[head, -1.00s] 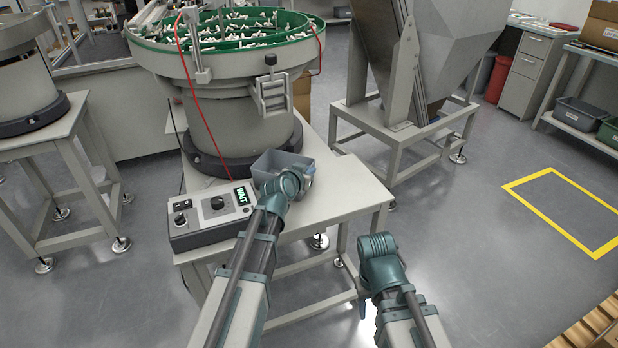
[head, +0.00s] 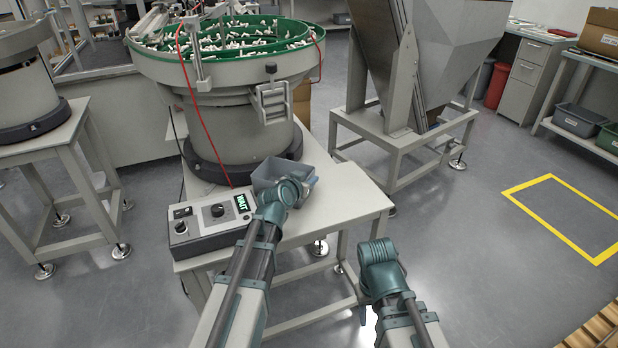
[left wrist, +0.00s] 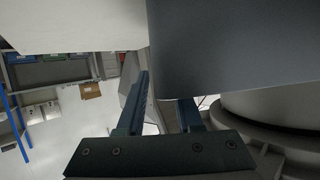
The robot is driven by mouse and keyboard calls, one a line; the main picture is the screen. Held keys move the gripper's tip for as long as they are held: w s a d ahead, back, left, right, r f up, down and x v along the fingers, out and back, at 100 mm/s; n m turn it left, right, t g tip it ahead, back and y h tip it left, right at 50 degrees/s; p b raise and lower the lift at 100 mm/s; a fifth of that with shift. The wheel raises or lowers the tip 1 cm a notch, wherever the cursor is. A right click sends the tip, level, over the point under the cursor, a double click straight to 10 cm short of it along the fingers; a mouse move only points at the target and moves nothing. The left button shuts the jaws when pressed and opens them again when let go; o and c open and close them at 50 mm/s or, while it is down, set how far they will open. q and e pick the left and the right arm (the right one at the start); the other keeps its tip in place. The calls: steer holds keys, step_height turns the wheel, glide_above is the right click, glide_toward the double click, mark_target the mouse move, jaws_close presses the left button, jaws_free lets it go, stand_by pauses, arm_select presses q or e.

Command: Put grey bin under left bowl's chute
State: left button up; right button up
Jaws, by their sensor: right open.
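The grey bin (head: 268,174) is at the table, beside the left bowl's base and below the metal chute (head: 272,103) on the bowl's front. I cannot tell whether the bin rests on the top or is slightly raised. My left wrist covers the bin's near right part. In the left wrist view the bin's dark grey wall (left wrist: 235,45) fills the upper right. My left gripper (left wrist: 160,90) is at the bin, one finger partly hidden behind it; its grip is unclear. My right gripper (head: 362,312) hangs open in front of the table, mostly hidden by its own wrist.
A control box (head: 212,222) with a lit display stands left of the bin on the table (head: 335,205). The bowl (head: 225,65) holds many small white parts. A hopper on a stand (head: 415,130) is at the right. The floor with the yellow outline (head: 565,215) is clear.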

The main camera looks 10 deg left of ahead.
arm_select(q)
steer(key=p+v, duration=0.3)
steer(key=v, duration=0.8)
steer(key=shift+p, duration=0.35)
steer(key=s+d+r+m+g+h+p, duration=0.15)
steer(key=s+d+r+g+p, duration=0.25)
steer(key=s+d+g+p, duration=0.65)
steer(key=s+d+r+g+y+p, duration=0.2)
steer(key=s+r+y+p, duration=0.3)
steer(key=s+p, duration=0.7)
step_height(320, 180, up, 3)
steer(key=g+p, duration=0.1)
steer(key=p, duration=0.1)
steer(key=shift+f+p, duration=0.2)
steer(key=shift+p, duration=0.1)
